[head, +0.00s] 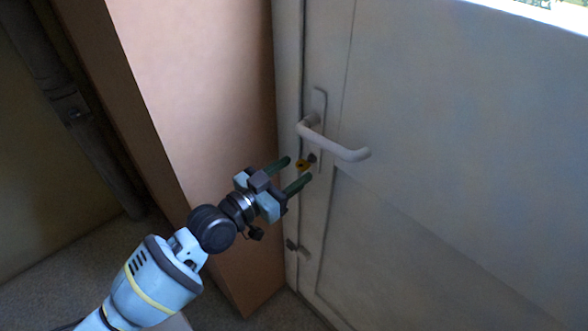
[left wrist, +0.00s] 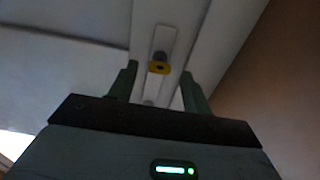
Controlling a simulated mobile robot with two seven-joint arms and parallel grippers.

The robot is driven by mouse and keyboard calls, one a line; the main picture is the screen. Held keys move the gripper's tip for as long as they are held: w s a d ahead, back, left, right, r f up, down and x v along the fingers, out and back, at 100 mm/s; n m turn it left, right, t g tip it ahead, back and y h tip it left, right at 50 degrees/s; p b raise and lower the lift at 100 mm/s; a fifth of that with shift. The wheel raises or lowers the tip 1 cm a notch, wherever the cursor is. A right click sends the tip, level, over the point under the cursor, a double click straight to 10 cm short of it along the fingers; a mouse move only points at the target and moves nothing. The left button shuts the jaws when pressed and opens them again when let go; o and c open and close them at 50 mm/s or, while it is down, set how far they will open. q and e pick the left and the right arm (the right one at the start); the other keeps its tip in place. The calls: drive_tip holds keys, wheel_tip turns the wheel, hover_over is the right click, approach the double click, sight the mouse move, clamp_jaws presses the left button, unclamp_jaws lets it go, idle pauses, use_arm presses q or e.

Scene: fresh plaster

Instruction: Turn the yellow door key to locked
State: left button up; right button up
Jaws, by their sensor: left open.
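The yellow door key (head: 303,165) sits in the lock below the white lever handle (head: 340,146) on the grey-white door (head: 440,160). In the left wrist view the yellow key (left wrist: 158,68) shows on the lock plate, between my two fingers and a little beyond their tips. My left gripper (head: 298,170) is open, with its two green fingers pointing at the key. I cannot tell whether a finger touches the key; they look apart in the left wrist view. My right gripper is not in view.
The door handle juts out just above the key. A pinkish-brown wall pillar (head: 200,90) stands close on the left of the door frame. A dark pipe (head: 75,110) runs down the wall at far left. The door panel to the right is clear.

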use_arm(q)
drive_tip(key=shift+w+d, duration=0.4)
drive_tip(key=shift+d, duration=0.05)
drive_tip(key=c, duration=1)
